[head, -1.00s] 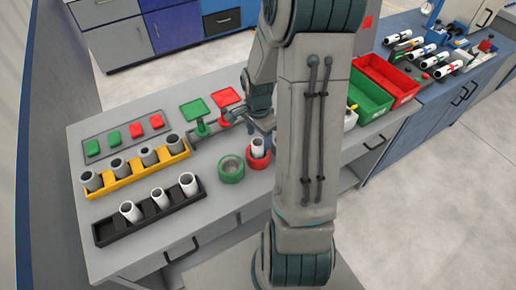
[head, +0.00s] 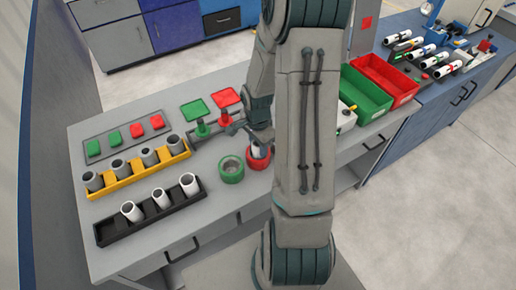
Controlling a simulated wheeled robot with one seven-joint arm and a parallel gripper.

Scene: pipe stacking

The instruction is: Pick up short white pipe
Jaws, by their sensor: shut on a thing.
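A white pipe (head: 258,151) stands upright in the red round holder (head: 259,163); its top is hidden by my gripper. My gripper (head: 258,141) is over the holder, shut on this pipe, though its fingertips are small and partly hidden. Three more white pipes stand in the black tray (head: 112,234) at the front left: a left one (head: 131,212), a middle, shorter-looking one (head: 161,199) and a right one (head: 189,185).
An empty-looking green round holder (head: 231,171) stands just left of the red one. A yellow tray (head: 125,182) holds several grey pipes. Green (head: 193,109) and red (head: 226,97) plates on stands are behind my gripper. Green and red bins (head: 370,95) are at right.

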